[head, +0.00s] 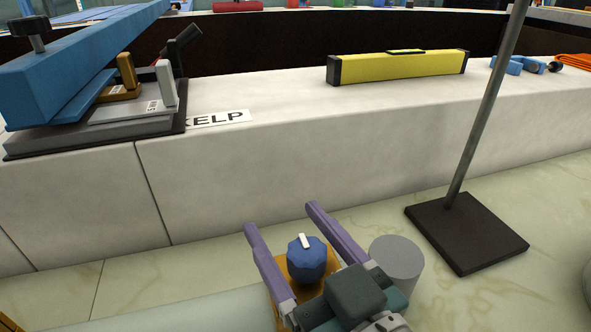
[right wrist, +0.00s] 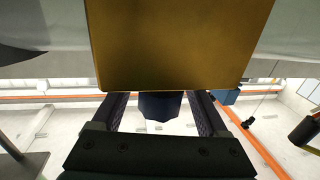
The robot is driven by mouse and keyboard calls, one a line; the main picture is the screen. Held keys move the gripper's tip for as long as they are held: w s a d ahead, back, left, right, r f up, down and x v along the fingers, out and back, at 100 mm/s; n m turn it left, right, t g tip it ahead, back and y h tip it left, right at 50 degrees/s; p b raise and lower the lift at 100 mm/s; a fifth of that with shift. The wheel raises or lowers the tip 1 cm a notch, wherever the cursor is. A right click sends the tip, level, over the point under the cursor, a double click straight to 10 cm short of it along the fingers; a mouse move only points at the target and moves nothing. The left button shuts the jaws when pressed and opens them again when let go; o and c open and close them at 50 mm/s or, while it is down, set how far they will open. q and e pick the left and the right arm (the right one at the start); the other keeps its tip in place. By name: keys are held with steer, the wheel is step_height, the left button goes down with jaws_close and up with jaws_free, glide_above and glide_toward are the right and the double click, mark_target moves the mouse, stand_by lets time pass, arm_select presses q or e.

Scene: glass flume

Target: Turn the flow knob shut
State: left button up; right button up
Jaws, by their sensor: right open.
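The flow knob (head: 306,262) is a blue, ribbed knob with a white pointer bar on top. It sits on a gold-coloured block (head: 265,294), low in the middle of the head view. My right gripper (head: 282,217) is open, its two purple fingers on either side of the knob. Whether they touch it I cannot tell. In the right wrist view the dark knob (right wrist: 160,104) shows between the fingers, under the large gold block (right wrist: 180,45). Part of the block is hidden by my gripper in the head view. My left gripper is not in view.
A grey cylinder (head: 397,260) stands just right of my right gripper. Beyond it is a pole on a black base (head: 466,234). A white ledge (head: 290,140) behind carries a yellow spirit level (head: 400,68), a KELP label (head: 222,118) and a blue clamp-like device (head: 90,55).

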mark_target(317, 270)
steer(key=shift+s, duration=0.1)
steer(key=p+v, duration=0.1)
steer(key=v, duration=0.8)
steer(key=shift+s+d, duration=0.25)
steer(key=shift+s, duration=0.1)
